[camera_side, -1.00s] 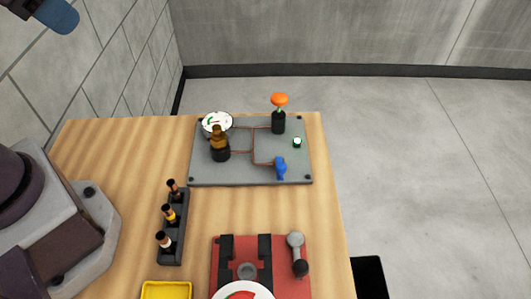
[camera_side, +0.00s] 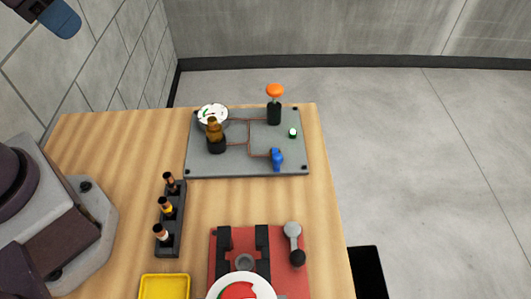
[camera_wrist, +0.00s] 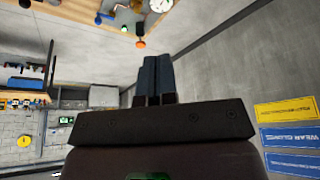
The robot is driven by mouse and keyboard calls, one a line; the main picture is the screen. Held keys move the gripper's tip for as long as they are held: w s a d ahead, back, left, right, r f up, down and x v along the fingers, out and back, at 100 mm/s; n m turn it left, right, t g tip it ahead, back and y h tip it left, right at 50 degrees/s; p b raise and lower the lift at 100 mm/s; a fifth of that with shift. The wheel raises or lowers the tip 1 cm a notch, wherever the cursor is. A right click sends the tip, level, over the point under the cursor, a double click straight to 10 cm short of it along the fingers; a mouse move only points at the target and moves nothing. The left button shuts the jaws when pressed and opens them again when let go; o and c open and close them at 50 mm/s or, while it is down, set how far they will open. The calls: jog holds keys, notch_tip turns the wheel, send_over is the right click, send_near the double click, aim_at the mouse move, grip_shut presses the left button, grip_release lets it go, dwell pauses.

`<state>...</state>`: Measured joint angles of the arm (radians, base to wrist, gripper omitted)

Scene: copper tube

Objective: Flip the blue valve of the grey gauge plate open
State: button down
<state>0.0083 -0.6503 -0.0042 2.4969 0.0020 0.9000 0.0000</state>
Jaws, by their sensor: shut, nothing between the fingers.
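The grey gauge plate (camera_side: 232,166) lies flat at the far end of the wooden table in the side view. Its blue valve (camera_side: 277,159) stands near the plate's front right, at the end of a thin copper tube (camera_side: 249,138). Whether its handle is turned open is too small to tell. My gripper (camera_wrist: 157,58) shows in the wrist view with its two dark blue fingers together and empty. It is in the air, apart from the plate.
The plate also carries a brown bottle-like part (camera_side: 216,135) and a green button (camera_side: 293,133). A black rack (camera_side: 171,222) with small bottles, a yellow tray (camera_side: 164,286) and a red plate (camera_side: 218,262) with a lever (camera_side: 294,242) stand nearer. Wood between them is clear.

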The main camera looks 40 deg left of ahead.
aim_at(276, 154)
jog(key=w+f+m+y, duration=0.2)
jog(key=w+f+m, duration=0.7)
jog(key=w+f, duration=0.4)
jog(key=d+f+m+h, duration=0.1)
jog(key=d+f+m, duration=0.1)
jog(key=w+d+f+m+h, duration=0.1)
jog(key=d+f+m, duration=0.1)
jog(key=m, duration=0.1)
jog(key=w+d+f+m+h, duration=0.1)
jog(key=d+f+m+h, duration=0.1)
jog(key=d, duration=0.1)
jog(key=shift+w+f, duration=0.2)
jog(key=shift+f, duration=0.1)
jog(key=s+d+m+g+h, duration=0.1)
jog(key=s+d+m+h, duration=0.1)
jog(key=d+m+h, duration=0.2)
jog(key=d+m, duration=0.2)
jog(key=d, duration=0.1)
jog(key=shift+g+h, duration=0.3)
jog(key=shift+h, duration=0.1)
jog(key=shift+r, duration=0.1)
jog(key=x, duration=1)
jog(key=shift+w, duration=0.1)
